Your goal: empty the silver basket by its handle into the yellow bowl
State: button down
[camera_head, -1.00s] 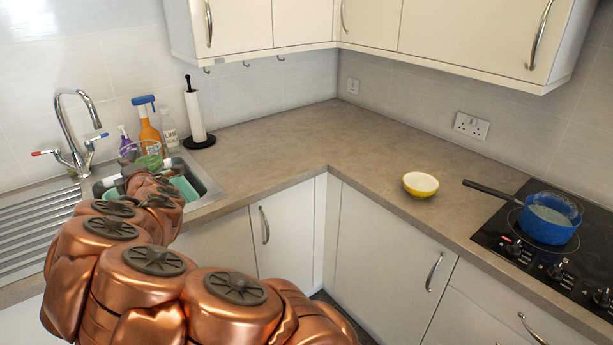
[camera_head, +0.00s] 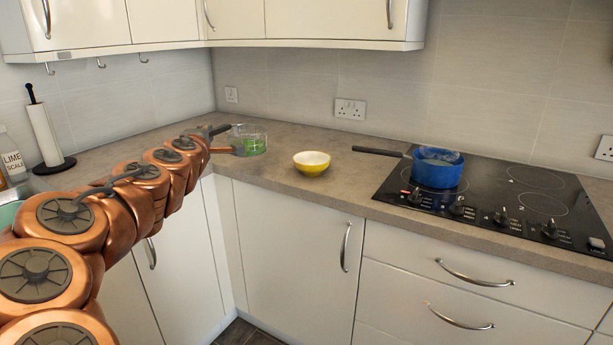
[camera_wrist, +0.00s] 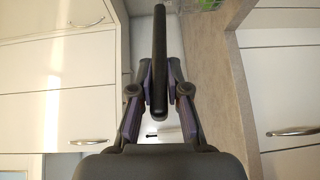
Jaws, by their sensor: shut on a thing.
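The silver basket (camera_head: 250,137) is a small wire-mesh basket with green contents, held level to the left of the yellow bowl. My gripper (camera_head: 220,141) is shut on its dark handle; in the wrist view the fingers (camera_wrist: 159,82) close around the black handle (camera_wrist: 159,35). A small part of the basket with green shows at the top edge of the wrist view (camera_wrist: 208,4). The yellow bowl (camera_head: 312,168) stands upright on the worktop, with a pale inside, apart from the basket. Whether the basket touches the worktop, I cannot tell.
A blue pan (camera_head: 437,172) stands on the black hob (camera_head: 490,200) to the right, its dark handle (camera_head: 378,152) pointing left towards the bowl. A paper towel roll (camera_head: 44,136) stands at the left. The worktop (camera_head: 280,137) behind the bowl is clear. Wall cabinets hang above.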

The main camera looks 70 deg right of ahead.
jog(key=s+d+f+m+g+b, duration=0.1)
jog(key=s+f+m+g+b, duration=0.1)
jog(key=s+b, duration=0.2)
jog(key=s+d+f+m+g+h+b, duration=0.1)
jog(key=s+f+g+b, duration=0.1)
jog(key=s, duration=0.8)
jog(key=s+d+f+m+g+b, duration=0.2)
jog(key=s+g+b, duration=0.2)
jog(key=s, duration=0.3)
jog(key=shift+s+f+m+h+b, duration=0.2)
jog(key=shift+s+m+h+b, duration=0.15)
jog(key=shift+b, duration=0.5)
jog(key=shift+d+r, duration=0.1)
jog(key=shift+d, duration=0.05)
